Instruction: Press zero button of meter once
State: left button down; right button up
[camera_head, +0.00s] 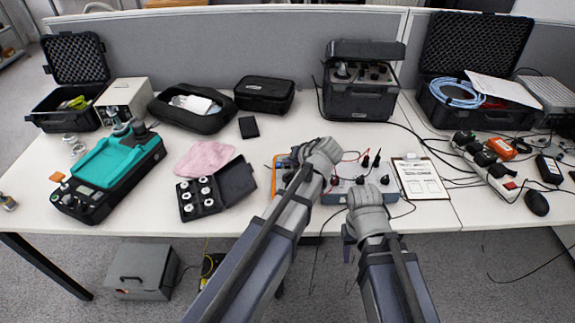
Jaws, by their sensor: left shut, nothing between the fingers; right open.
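An orange-edged device (279,177), which looks like a hand-held meter, lies on the table near the middle. My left gripper (318,152) and its arm cover much of it, so its buttons cannot be made out. A grey box with terminals and leads (345,189) lies just to its right, partly behind both my arms. My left gripper is shut and empty, over the space between the device and the box; contact cannot be told. My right gripper (366,190) is open and empty at the box's front edge. Its fingertips are mostly hidden by the wrist.
A clipboard (420,179) lies right of the box. A black case of small weights (202,197) and a pink cloth (204,157) lie left. A teal instrument (107,166) stands further left. A black-cased unit (360,98) stands behind. Cables run across the right side.

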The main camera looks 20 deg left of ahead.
pick_arm(q)
jog(key=shift+r, duration=0.1)
jog(key=shift+r+p, duration=0.7)
jog(key=shift+p, duration=0.1)
notch_tip(320, 180, up, 5)
jog(key=p, duration=0.5)
dwell(0.6)
